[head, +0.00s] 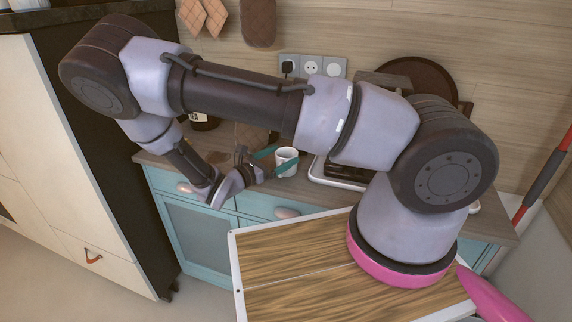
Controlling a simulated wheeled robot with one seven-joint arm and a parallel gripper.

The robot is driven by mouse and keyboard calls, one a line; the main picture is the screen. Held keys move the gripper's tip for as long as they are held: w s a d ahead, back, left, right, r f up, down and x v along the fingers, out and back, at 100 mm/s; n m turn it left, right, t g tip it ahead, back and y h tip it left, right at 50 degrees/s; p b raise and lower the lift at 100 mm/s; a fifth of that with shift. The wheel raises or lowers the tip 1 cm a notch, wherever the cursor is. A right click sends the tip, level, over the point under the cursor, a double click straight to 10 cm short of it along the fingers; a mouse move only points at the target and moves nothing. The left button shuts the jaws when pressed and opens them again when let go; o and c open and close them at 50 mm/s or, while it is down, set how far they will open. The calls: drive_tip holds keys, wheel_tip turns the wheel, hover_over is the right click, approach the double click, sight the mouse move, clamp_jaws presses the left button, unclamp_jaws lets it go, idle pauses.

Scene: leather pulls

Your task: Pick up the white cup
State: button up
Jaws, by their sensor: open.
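The white cup (287,163) stands upright on the counter, in the middle of the head view, just below and behind my arm. My gripper (268,163) is at the cup's left side with its teal fingers open. One finger reaches toward the cup's upper left and the other passes across the front of its lower part. The cup appears to be between or right at the fingertips; I cannot tell whether they touch it.
The counter (222,160) is narrow, with blue drawers below. A dark jar (203,122) stands to the left. A white-edged tray or appliance (340,178) sits close to the cup's right. A wall socket strip (312,67) is behind.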

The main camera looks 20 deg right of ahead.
drive_tip(key=c, duration=1.3)
